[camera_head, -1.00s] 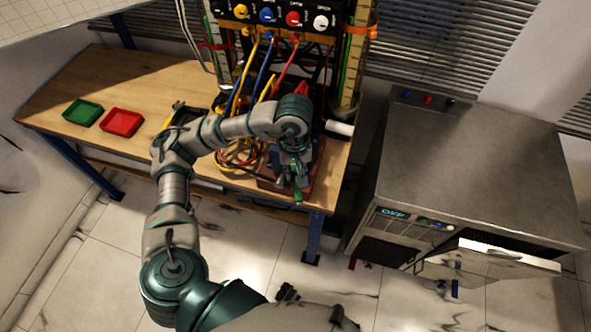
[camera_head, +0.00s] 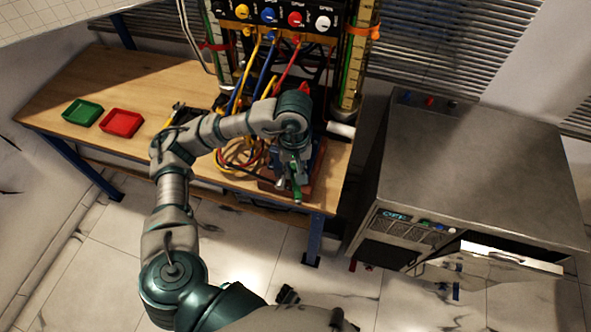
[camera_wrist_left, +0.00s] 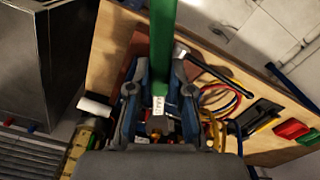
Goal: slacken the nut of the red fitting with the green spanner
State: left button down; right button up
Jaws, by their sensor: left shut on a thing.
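My left gripper (camera_head: 294,180) is over the front edge of the bench, at the right end. It is shut on the green spanner (camera_head: 297,192), whose green end shows below the fingers. In the left wrist view the spanner (camera_wrist_left: 162,45) runs up from between the fingers of the left gripper (camera_wrist_left: 160,95), with a white label near the grip. The spanner's far jaw and the nut are hidden or too dark to tell. I cannot make out the red fitting for certain; a small red part (camera_head: 305,88) shows behind my wrist. My right gripper does not show.
The wooden bench (camera_head: 60,95) carries a green tray (camera_head: 82,112), a red tray (camera_head: 121,123) and tangled cables (camera_head: 238,155). A panel with coloured knobs (camera_head: 295,18) stands behind. A steel cabinet (camera_head: 480,160) is at the right. A hammer (camera_wrist_left: 182,50) lies near the spanner.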

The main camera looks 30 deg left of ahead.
pick_arm(q)
jog(key=shift+w+a, duration=0.2)
jog(key=shift+a, duration=0.15)
jog(key=shift+w+a, duration=0.1)
jog(key=shift+w, duration=0.05)
dwell(0.7)
jog(key=w+d+n, duration=0.2)
jog(key=shift+n, duration=0.3)
dwell(0.3)
jog(key=shift+w+d+n, duration=0.65)
jog(key=shift+w+n, duration=0.35)
jog(key=shift+n, duration=0.1)
dwell(1.0)
jog(key=shift+s+a+m+b, duration=0.5)
jog(key=shift+s+m, duration=0.25)
jog(key=shift+m, duration=0.15)
jog(key=shift+d, duration=0.1)
dwell(0.3)
